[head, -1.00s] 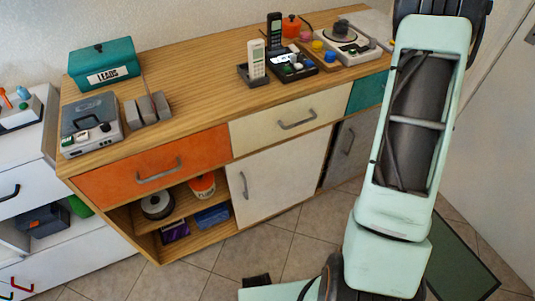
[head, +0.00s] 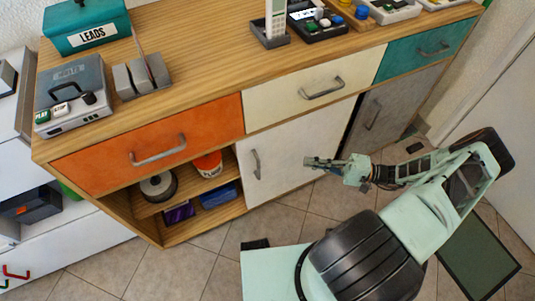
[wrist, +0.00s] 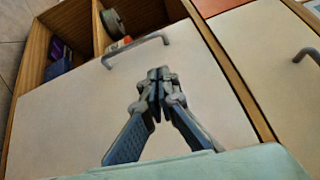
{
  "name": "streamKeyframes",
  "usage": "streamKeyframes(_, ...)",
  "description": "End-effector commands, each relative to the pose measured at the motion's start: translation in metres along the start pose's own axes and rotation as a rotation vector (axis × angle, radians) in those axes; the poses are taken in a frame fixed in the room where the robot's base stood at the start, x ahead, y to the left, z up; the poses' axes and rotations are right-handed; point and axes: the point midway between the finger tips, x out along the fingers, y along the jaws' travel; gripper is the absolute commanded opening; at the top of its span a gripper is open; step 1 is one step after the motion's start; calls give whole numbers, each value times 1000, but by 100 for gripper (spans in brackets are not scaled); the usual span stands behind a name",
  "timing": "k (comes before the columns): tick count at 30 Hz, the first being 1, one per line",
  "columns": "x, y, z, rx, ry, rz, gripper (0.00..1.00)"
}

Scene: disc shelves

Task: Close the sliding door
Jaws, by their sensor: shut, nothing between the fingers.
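The white sliding door (head: 290,140) is the lower middle panel of the wooden cabinet, with a grey bar handle (head: 256,163) near its left edge. The open shelf compartment (head: 152,232) to its left is uncovered. My gripper (head: 308,162) is in front of the door, right of the handle, with its fingers shut and empty. In the wrist view, the gripper (wrist: 158,73) is over the door face (wrist: 65,115), with the handle (wrist: 135,47) beyond the fingertips. The fingers appear apart from the handle; whether they touch the door face I cannot tell.
The compartment holds a dark spool (head: 158,187), an orange-and-white can (head: 207,163) and a blue box (head: 218,195). A grey door (head: 385,115) stands right of the white one, with a dark gap between. Tiled floor in front is mostly free. A dark green mat (head: 478,258) lies right.

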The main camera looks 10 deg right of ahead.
Motion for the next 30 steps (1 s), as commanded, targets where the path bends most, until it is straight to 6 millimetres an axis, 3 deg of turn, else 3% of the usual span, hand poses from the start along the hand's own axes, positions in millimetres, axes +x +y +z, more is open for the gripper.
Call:
streamKeyframes(8, 18, -6, -6, -14, 35, -59, 0)
streamKeyframes(20, 101, -9, -7, -11, 31, -56, 0)
streamKeyframes(30, 129, -10, 17, -12, 34, -53, 0)
